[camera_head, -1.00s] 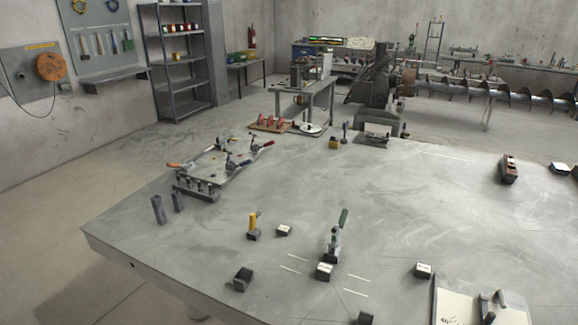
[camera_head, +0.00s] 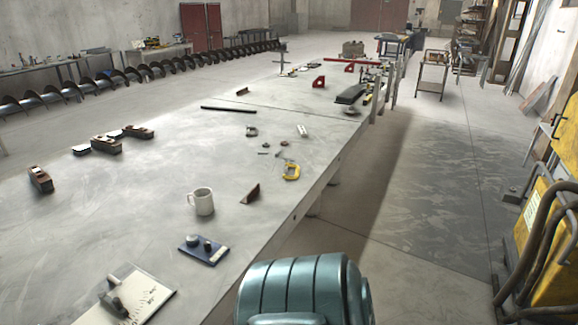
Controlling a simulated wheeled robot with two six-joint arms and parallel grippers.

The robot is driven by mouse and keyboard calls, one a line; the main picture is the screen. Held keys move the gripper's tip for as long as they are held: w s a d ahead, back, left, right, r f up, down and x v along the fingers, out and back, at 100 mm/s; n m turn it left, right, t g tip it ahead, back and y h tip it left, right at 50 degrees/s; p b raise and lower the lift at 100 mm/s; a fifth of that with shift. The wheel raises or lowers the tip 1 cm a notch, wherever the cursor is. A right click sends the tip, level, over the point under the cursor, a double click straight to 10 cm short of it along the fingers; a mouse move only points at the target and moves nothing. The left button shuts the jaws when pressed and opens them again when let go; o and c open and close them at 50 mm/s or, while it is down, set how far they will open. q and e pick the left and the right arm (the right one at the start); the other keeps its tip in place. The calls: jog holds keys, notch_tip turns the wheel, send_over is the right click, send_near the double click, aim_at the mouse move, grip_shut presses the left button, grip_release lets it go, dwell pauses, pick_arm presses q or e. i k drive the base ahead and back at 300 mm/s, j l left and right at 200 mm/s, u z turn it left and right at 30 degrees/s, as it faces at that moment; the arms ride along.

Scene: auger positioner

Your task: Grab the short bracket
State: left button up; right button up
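No gripper of mine is in view. I cannot tell for certain which thing is the short bracket. A small dark red angle-shaped piece (camera_head: 250,194) stands on the grey table (camera_head: 130,215), right of a white mug (camera_head: 201,201). Nothing touches the angle-shaped piece.
A blue plate with knobs (camera_head: 203,249) and a white board (camera_head: 135,297) lie in front. Wooden planes (camera_head: 40,180) sit left.

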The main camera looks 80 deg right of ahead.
aim_at(253, 193)
jog(key=z, duration=2.35)
jog(key=i+l, duration=0.15)
jog(key=l, duration=0.15)
jog(key=i+l+z, duration=0.1)
jog(key=i+l, duration=0.05)
jog(key=l, duration=0.1)
